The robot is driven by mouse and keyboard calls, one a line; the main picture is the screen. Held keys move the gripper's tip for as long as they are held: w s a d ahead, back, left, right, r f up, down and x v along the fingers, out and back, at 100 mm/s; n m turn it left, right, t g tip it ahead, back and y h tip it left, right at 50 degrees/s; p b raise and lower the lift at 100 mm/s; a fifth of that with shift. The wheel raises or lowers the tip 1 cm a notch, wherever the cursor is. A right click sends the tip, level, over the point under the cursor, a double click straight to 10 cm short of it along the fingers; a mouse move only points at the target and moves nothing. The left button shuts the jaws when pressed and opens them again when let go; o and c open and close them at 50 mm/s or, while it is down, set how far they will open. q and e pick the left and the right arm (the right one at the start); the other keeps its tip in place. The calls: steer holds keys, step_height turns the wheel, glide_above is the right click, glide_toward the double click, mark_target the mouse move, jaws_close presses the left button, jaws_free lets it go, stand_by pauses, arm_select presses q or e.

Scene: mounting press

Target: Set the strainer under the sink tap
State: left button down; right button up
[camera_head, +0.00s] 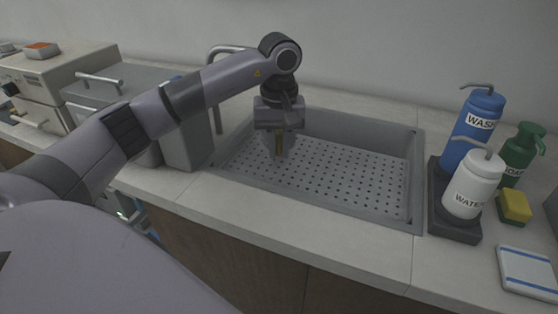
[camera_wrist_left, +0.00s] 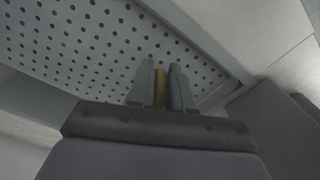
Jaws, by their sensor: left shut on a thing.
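My left gripper (camera_head: 279,148) is over the left part of the sink (camera_head: 420,185), pointing down. It is shut on a thin brass-yellow piece (camera_head: 279,146), which also shows between the fingers in the left wrist view (camera_wrist_left: 160,90). I cannot tell if this piece is part of the strainer; no separate strainer bowl shows. A perforated grey panel (camera_head: 345,177) spans the sink floor. The curved grey tap (camera_head: 216,115) stands at the sink's back left, partly behind my left arm. My right gripper is not in view.
Right of the sink, a dark tray (camera_head: 455,230) holds a blue WASH bottle (camera_head: 470,135) and a white WATER bottle (camera_head: 472,185). A green bottle (camera_head: 520,155), a yellow sponge (camera_head: 514,207) and a folded cloth (camera_head: 528,272) are beside it. A grey box (camera_head: 187,150) stands left of the sink.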

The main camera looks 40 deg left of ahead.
arm_select(q)
step_height(320, 180, down, 5)
steer(key=shift+r, duration=0.2)
steer(key=shift+f, duration=0.2)
steer(key=shift+f, duration=0.1)
steer(key=c, duration=1)
jaws_free()
steer(key=shift+c, duration=0.2)
step_height(320, 180, up, 12)
steer(key=shift+r, duration=0.15)
